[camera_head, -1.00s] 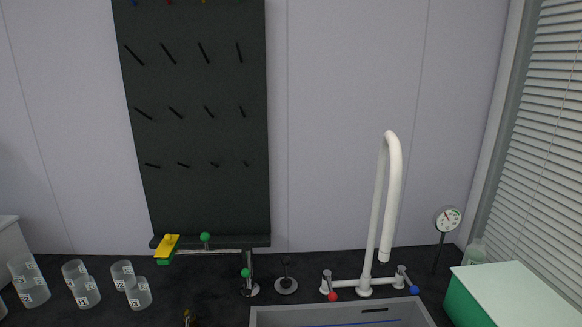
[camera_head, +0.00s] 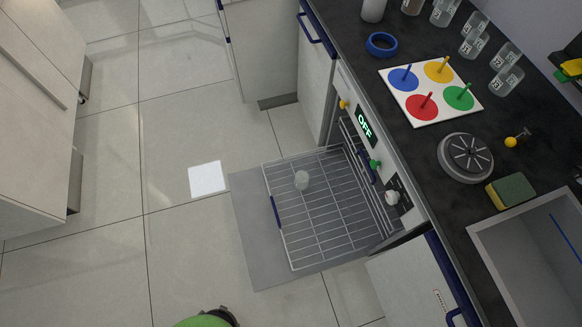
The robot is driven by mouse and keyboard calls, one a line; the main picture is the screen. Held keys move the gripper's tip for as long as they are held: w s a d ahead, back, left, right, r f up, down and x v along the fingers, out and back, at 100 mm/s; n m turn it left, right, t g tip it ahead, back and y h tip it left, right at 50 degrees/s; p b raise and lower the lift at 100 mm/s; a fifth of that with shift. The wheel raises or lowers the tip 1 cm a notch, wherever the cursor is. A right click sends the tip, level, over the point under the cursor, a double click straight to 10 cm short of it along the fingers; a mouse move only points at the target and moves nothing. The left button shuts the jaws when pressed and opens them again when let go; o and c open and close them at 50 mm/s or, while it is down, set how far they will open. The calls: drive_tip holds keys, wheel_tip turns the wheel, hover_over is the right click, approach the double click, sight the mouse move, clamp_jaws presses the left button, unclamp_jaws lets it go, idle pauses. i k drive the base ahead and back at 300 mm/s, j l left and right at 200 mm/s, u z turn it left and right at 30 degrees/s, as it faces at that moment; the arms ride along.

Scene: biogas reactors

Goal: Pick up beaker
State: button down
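Several more clear beakers with dark markings (camera_head: 505,80) stand on the dark countertop at the upper right, behind the coloured board. I cannot tell from the view which beaker is meant. My gripper is not in view, and nothing is seen holding any beaker.
The dishwasher door (camera_head: 255,230) lies open low over the tiled floor. A white square (camera_head: 207,179) lies on the floor to its left. On the counter (camera_head: 410,160) are a blue ring (camera_head: 381,44), a coloured board (camera_head: 431,90), a sponge (camera_head: 511,191) and a sink (camera_head: 545,250). Floor at left is clear.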

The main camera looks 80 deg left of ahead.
sight(302, 177)
drive_tip(key=k+u, duration=0.1)
drive_tip(key=u, duration=1.5)
